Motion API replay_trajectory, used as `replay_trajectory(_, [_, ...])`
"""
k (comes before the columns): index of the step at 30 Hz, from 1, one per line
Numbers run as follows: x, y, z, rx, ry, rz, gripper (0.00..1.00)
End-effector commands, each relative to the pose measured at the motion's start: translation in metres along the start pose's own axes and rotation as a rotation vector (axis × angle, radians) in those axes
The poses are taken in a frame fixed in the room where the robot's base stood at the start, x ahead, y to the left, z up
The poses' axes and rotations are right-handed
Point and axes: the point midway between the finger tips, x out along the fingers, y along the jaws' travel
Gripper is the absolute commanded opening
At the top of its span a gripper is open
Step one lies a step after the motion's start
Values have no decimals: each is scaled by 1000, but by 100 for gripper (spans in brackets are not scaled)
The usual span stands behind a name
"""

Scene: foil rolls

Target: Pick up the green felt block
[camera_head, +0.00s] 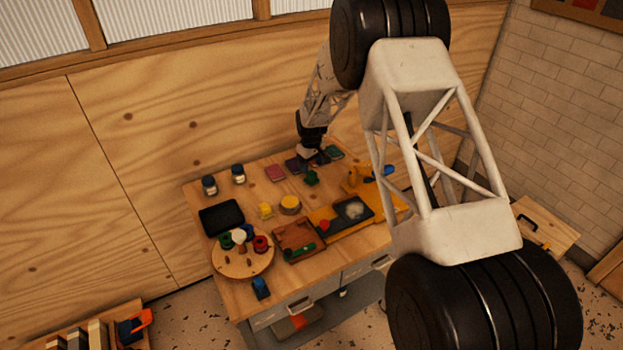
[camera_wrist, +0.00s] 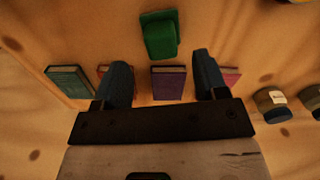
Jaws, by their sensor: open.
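The green felt block (camera_wrist: 159,36) lies on the wooden table, beyond my fingertips at the top of the wrist view. It looks like a small rounded green block on a green base. In the head view it is the small green shape (camera_head: 312,178) just in front of my gripper (camera_head: 312,160). In the wrist view my gripper (camera_wrist: 161,62) is open and empty. Its two dark fingers stand apart, short of the block in the picture. I cannot tell how high the fingertips are above the table.
A row of flat book-like items lies by my fingers: green (camera_wrist: 70,81), purple (camera_wrist: 168,83) and pink (camera_head: 275,173). Two jars (camera_head: 209,185) stand left. A yellow tape roll (camera_head: 290,203), wooden tray (camera_head: 290,236) and round spool stand (camera_head: 240,264) sit nearer the front.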

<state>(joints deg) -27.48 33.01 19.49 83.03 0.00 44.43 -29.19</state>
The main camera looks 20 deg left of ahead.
Motion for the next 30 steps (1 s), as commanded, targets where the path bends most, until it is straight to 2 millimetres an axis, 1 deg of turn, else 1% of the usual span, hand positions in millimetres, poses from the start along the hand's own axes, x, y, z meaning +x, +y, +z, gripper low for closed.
replay_trajectory(12, [42,-2,0,0,-2,-1,66])
replay_trajectory(15, [48,-2,0,0,-1,-1,66])
replay_trajectory(30, [50,-2,0,0,0,0,66])
